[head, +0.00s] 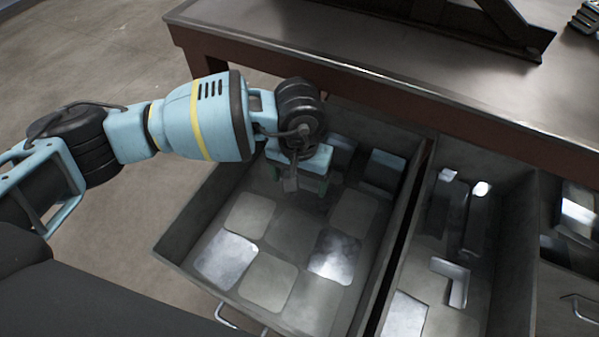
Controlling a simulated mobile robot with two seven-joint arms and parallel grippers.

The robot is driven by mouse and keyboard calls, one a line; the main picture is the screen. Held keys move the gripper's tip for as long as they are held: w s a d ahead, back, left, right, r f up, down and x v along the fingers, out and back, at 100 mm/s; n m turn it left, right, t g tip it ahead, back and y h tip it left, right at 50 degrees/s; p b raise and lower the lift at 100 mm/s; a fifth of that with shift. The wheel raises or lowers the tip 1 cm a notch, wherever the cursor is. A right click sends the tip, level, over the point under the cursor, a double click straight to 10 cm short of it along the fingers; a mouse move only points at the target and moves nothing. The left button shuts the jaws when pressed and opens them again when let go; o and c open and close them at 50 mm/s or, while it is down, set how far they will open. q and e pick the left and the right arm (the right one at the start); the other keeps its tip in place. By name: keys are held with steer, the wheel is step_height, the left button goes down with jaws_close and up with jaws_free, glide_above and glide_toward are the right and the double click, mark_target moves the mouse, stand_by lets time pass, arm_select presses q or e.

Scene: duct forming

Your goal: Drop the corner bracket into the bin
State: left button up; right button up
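My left gripper (298,184) hangs over the back part of the left open bin (187,222), pointing down. Its two fingers look spread apart, and I see no bracket clearly held between them. A small grey part in front of the gripper hides some of the gap. An L-shaped metal corner bracket (458,283) lies in the narrower right bin (408,245). Other bright metal pieces (447,175) lie further back in that bin. My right gripper is not in view.
A metal-topped workbench (350,45) stands behind the bins. Another compartment (575,215) is at the far right. Bare floor (110,225) is at left.

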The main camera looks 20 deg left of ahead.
arm_select(q)
step_height(320, 180, down, 4)
steer(key=shift+r+b, duration=0.15)
steer(key=shift+b, duration=0.6)
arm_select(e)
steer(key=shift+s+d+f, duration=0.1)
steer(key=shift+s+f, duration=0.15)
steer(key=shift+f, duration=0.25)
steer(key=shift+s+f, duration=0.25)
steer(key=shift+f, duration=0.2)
arm_select(q)
steer(key=o, duration=0.9)
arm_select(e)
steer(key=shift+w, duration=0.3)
arm_select(q)
steer(key=shift+r, duration=0.15)
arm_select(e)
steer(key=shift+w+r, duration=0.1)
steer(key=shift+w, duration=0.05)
